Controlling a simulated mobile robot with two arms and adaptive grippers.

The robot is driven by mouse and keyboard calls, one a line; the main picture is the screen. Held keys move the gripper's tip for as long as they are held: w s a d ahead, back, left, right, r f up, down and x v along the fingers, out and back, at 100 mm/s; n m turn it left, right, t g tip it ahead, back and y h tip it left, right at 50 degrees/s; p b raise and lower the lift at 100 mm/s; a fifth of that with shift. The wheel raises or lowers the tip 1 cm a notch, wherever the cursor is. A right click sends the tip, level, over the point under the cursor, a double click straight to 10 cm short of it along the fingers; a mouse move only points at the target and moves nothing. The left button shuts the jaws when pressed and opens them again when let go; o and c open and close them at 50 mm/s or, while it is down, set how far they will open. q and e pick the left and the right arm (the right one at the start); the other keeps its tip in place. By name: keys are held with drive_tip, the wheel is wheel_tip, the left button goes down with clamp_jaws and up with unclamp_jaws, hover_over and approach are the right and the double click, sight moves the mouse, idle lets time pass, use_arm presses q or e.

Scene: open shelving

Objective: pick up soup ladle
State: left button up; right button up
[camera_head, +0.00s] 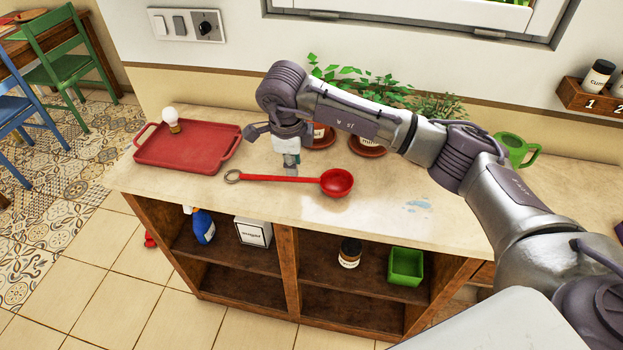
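The red soup ladle (306,179) lies on the light countertop. Its round bowl is at the right and its handle runs left to a grey ring at the end. My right gripper (291,168) points down at the handle, just behind or above its middle in the picture. The fingers are small and seen nearly edge-on, so I cannot tell whether they are apart or touch the handle. My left gripper is not in view.
A red tray (188,155) with a light bulb (171,118) on its rim area stands at the left. The counter in front of the ladle is mostly clear; open shelves are below.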

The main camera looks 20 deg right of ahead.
sight(296, 178)
drive_tip(key=shift+w+f, duration=0.2)
drive_tip(key=shift+f, duration=0.45)
drive_tip(key=shift+w+f, duration=0.1)
drive_tip(key=shift+f, duration=0.15)
drive_tip(key=shift+d+f+p, duration=0.15)
drive_tip(key=shift+f+p, duration=0.4)
drive_tip(key=shift+f, duration=0.15)
drive_tip(key=f, duration=0.3)
drive_tip(key=shift+w+d+f+p, duration=0.2)
drive_tip(key=shift+w+d+p, duration=0.05)
drive_tip(key=shift+w+p, duration=0.15)
drive_tip(key=shift+f, duration=0.15)
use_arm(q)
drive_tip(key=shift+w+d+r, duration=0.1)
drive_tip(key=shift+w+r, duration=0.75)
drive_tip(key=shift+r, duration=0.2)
use_arm(e)
clamp_jaws()
